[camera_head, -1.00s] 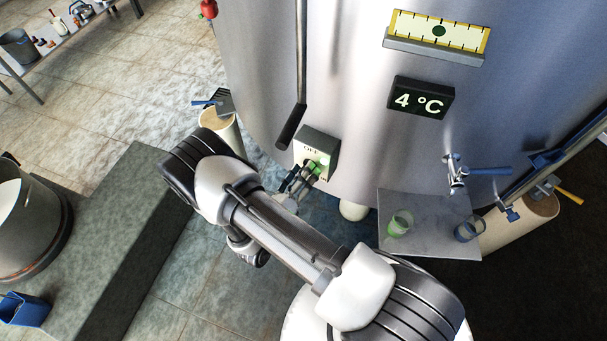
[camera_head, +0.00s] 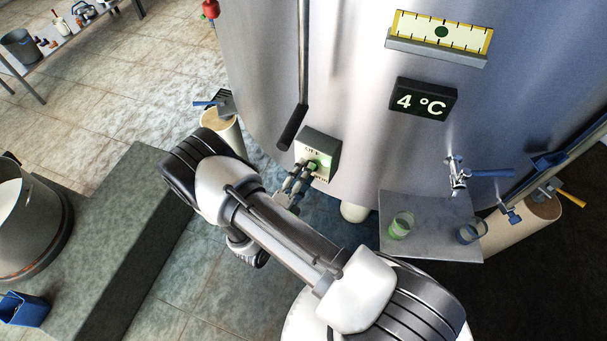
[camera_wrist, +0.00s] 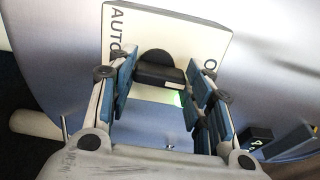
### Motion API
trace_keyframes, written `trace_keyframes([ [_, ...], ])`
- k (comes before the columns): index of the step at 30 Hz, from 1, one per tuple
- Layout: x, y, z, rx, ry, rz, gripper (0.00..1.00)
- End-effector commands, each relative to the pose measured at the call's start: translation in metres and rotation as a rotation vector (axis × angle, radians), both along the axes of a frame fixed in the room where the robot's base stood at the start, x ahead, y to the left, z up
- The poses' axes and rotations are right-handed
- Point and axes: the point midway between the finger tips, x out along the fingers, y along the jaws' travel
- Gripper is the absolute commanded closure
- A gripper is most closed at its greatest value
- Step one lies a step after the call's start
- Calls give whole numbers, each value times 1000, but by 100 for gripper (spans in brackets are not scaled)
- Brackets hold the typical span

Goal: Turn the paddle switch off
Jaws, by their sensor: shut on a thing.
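The paddle switch is a pale box (camera_head: 321,147) on the front of the steel tank, with a green light showing beside my fingers. In the wrist view its plate (camera_wrist: 205,44) carries the word AUTO at the left and a letter O at the right edge. The black paddle (camera_wrist: 158,72) stands out from the plate between my blue-padded fingers. My gripper (camera_head: 299,178) is at the lower part of the box, shut on the paddle. In the head view my fingers largely hide the paddle, so its exact position is unclear there.
A dark-ended rod (camera_head: 293,127) hangs just above left of the box. A shelf (camera_head: 430,245) with a green cup and a blue cup is at the right, below a blue-handled tap (camera_head: 459,175). A stone block (camera_head: 120,235) lies left of my arm.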

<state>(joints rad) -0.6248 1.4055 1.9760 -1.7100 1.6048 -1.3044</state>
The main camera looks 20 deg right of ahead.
Motion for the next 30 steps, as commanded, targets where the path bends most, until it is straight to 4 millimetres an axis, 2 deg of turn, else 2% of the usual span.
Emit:
trace_keyframes([
  [17,0,0,-1,-20,22,-1,77],
  [18,0,0,-1,-20,22,-1,51],
  [26,0,0,0,-19,22,-1,34],
  [30,0,0,0,-20,21,0,33],
])
